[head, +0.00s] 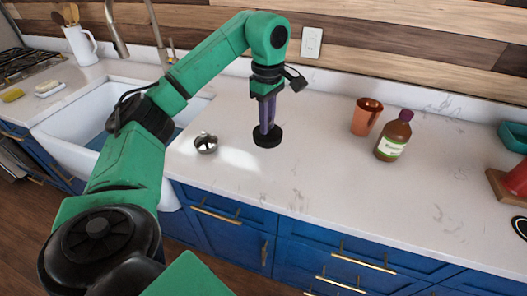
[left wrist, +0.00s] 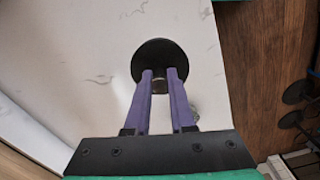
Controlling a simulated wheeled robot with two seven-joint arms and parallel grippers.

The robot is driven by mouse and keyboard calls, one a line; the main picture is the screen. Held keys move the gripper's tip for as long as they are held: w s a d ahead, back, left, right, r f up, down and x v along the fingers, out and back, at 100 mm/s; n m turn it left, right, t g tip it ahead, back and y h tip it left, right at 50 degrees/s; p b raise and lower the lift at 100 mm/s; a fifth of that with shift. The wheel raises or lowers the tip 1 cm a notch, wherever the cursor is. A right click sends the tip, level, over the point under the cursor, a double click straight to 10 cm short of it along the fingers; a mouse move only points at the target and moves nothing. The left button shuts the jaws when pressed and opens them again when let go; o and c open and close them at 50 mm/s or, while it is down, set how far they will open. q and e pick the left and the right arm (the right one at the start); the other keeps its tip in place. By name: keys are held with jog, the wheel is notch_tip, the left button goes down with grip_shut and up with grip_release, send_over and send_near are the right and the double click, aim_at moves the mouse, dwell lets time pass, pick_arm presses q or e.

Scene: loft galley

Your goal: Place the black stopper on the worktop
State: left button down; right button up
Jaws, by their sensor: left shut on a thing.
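The black stopper (head: 267,137) is a round dark disc with a short knob on top. It is on or just above the white worktop (head: 310,180), right of the small metal bowl; I cannot tell whether it touches the surface. My left gripper (head: 267,127) points straight down, its purple fingers shut on the stopper's knob. In the left wrist view the stopper's disc (left wrist: 158,53) shows beyond the fingertips, with the knob between the fingers (left wrist: 160,82). My right gripper is in neither view.
A copper cup (head: 366,116) and a brown bottle (head: 394,136) stand to the right. A white sink (head: 75,118) is at the left. The worktop in front of the cup and bottle is clear.

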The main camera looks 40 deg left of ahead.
aim_at(269, 135)
pick_arm(q)
jog(key=f, duration=0.2)
jog(key=w+f+p, duration=0.1)
jog(key=f, duration=0.2)
jog(key=shift+f, duration=0.15)
notch_tip(269, 135, down, 4)
jog(key=shift+f+p, duration=0.15)
jog(key=shift+p, duration=0.25)
jog(key=shift+f, duration=0.6)
jog(key=c, duration=0.8)
grip_release()
jog(key=shift+o, duration=0.2)
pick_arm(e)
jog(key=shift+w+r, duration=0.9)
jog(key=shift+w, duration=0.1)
pick_arm(q)
jog(key=shift+r, duration=0.1)
